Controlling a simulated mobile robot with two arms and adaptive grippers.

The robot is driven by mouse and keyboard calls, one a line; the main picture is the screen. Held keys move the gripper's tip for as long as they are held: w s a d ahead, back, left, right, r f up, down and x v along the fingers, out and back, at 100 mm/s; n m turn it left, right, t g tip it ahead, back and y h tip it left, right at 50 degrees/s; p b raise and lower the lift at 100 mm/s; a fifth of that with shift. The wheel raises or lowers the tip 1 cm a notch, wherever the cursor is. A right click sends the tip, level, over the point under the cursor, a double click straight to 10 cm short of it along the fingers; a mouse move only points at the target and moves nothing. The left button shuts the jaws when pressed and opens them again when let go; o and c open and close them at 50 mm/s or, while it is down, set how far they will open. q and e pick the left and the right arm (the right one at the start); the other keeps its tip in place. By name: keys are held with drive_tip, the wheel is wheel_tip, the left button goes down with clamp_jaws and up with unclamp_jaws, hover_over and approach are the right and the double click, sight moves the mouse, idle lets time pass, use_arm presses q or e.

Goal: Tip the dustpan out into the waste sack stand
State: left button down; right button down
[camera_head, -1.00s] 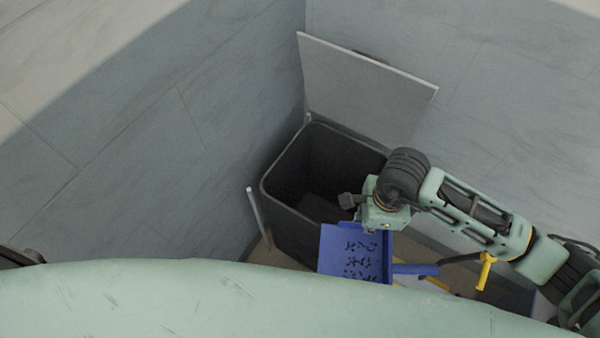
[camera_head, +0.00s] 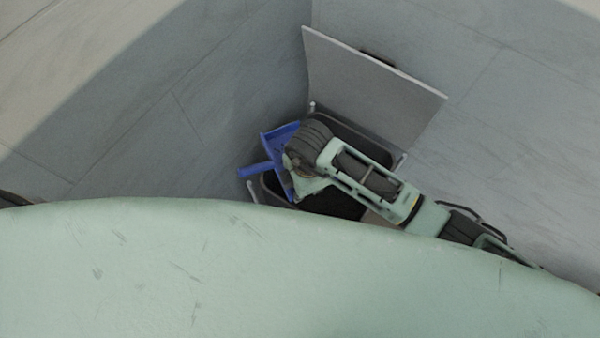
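The waste sack stand (camera_head: 335,206) is a dark open bin in the corner, with its grey lid (camera_head: 372,85) raised against the wall behind. The blue dustpan (camera_head: 279,137) is over the left part of its opening, turned, with its handle (camera_head: 254,169) pointing left. My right gripper (camera_head: 302,186) is at the dustpan's right side over the bin. The pan's inside is mostly covered by my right wrist, and I cannot make out any debris. My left gripper is out of view.
Grey panelled walls (camera_head: 130,125) meet behind the bin and close in on its left and back. A short pale post (camera_head: 252,191) stands at the bin's left front. My own pale green body fills the foreground and hides the floor.

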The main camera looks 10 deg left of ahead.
drive_tip(key=m, duration=0.1)
drive_tip(key=a+m, duration=0.2)
drive_tip(key=shift+w+a+m, duration=0.1)
drive_tip(key=shift+w+m, duration=0.15)
drive_tip(key=shift+m, duration=0.15)
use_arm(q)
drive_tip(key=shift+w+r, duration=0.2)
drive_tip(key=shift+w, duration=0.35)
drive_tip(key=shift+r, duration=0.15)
